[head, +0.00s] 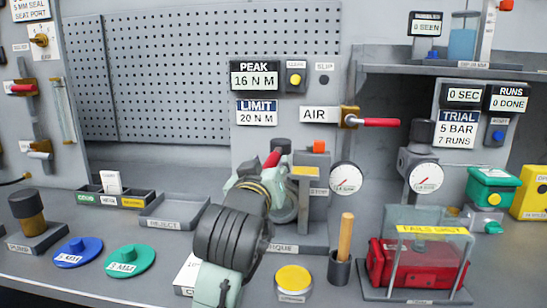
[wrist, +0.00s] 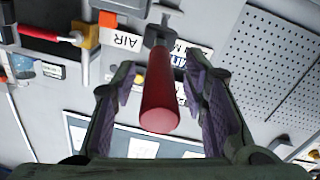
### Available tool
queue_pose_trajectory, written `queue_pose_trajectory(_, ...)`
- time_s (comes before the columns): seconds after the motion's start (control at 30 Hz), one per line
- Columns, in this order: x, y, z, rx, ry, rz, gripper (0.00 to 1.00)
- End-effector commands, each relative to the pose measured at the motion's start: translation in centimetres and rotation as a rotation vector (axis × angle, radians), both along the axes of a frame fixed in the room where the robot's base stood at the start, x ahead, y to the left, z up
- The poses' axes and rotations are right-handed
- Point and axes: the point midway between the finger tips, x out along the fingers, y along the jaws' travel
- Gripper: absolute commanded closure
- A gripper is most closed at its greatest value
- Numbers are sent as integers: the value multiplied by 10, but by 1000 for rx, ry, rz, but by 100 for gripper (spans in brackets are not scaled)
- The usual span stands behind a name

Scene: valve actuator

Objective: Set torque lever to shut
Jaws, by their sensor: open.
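The torque lever's red handle (head: 273,159) shows at the torque stand (head: 317,205), in the middle of the bench in the head view. In the wrist view the red handle (wrist: 159,95) points toward the camera, between the two fingers of my gripper (wrist: 161,72). The fingers are open, with visible gaps on both sides of the handle. In the head view my gripper (head: 250,178) is at the lever, largely hidden behind my own wrist. The lever's pivot is hidden there too. The panel reads PEAK 16 N M (head: 254,76) and LIMIT 20 N M (head: 257,112).
A round gauge (head: 346,178) stands right of the torque stand. A wooden-handled tool (head: 345,237) stands upright in a dark cup. Another red lever (head: 381,122), by the AIR label, is on the back panel. A clear guard (head: 436,218) covers a red box.

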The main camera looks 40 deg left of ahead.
Motion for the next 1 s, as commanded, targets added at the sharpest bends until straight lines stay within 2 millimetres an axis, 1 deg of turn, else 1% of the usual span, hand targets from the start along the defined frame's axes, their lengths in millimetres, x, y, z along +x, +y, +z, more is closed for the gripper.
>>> queue_pose_trajectory(0.03, 7, 4, 1, -2, 2, -1, 60)
queue_pose_trajectory(0.2, 22, 12, 1, 0, 0, 0, 60)
queue_pose_trajectory(0.33, 25, 14, 0, 0, 0, 1, 60)
queue_pose_trajectory(0.57, 25, 14, 0, 0, -1, 0, 61)
queue_pose_trajectory(1.0, 25, 14, 0, 0, -1, 0, 90)
